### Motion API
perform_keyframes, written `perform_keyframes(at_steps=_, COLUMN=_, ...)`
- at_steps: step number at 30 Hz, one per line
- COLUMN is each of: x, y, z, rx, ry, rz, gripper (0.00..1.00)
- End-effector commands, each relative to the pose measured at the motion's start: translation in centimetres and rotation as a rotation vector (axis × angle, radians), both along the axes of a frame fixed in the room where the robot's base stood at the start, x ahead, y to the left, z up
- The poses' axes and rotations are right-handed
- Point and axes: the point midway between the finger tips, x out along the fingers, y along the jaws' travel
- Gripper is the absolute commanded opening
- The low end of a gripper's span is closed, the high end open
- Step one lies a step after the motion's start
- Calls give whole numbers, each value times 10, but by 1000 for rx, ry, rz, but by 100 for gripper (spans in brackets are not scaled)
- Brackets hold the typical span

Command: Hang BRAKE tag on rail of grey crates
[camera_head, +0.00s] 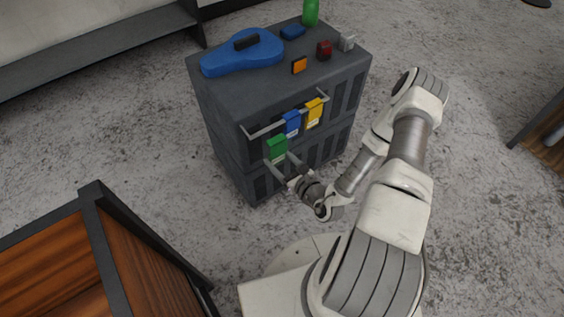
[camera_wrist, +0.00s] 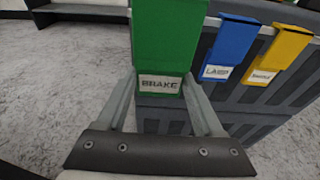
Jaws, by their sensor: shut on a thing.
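The green BRAKE tag (camera_wrist: 166,48) is between the fingers of my gripper (camera_wrist: 165,100), which is shut on it; its white label reads BRAKE. In the head view the green tag (camera_head: 276,148) is at the left end of the rail (camera_head: 264,130) on the front of the grey crates (camera_head: 225,125). My gripper (camera_head: 279,167) reaches it from below. The tag's top is cut off in the wrist view, so I cannot tell whether it touches the rail.
A blue tag (camera_head: 291,122) and a yellow tag (camera_head: 314,111) hang to the right on the rail. On top of the crates are a blue case (camera_head: 240,55), a green bottle (camera_head: 310,12) and several small blocks. A wooden box (camera_head: 130,250) stands at the lower left.

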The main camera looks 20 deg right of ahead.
Motion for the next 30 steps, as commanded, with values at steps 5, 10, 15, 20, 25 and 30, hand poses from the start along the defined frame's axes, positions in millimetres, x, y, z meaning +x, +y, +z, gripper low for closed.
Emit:
perform_keyframes(at_steps=5, x=13, y=4, z=0, rx=0, ry=-1, rz=1, gripper=20)
perform_keyframes(at_steps=10, x=24, y=8, z=-1, rx=0, ry=-1, rz=1, gripper=20)
perform_keyframes(at_steps=15, x=35, y=11, z=0, rx=-1, ry=-1, rz=-1, gripper=20)
perform_keyframes(at_steps=20, x=46, y=15, z=-1, rx=0, ry=-1, rz=1, gripper=20)
perform_keyframes(at_steps=25, x=57, y=19, z=-1, rx=1, ry=-2, rz=1, gripper=20)
perform_keyframes(at_steps=30, x=69, y=22, z=-1, rx=0, ry=-3, rz=-1, gripper=20)
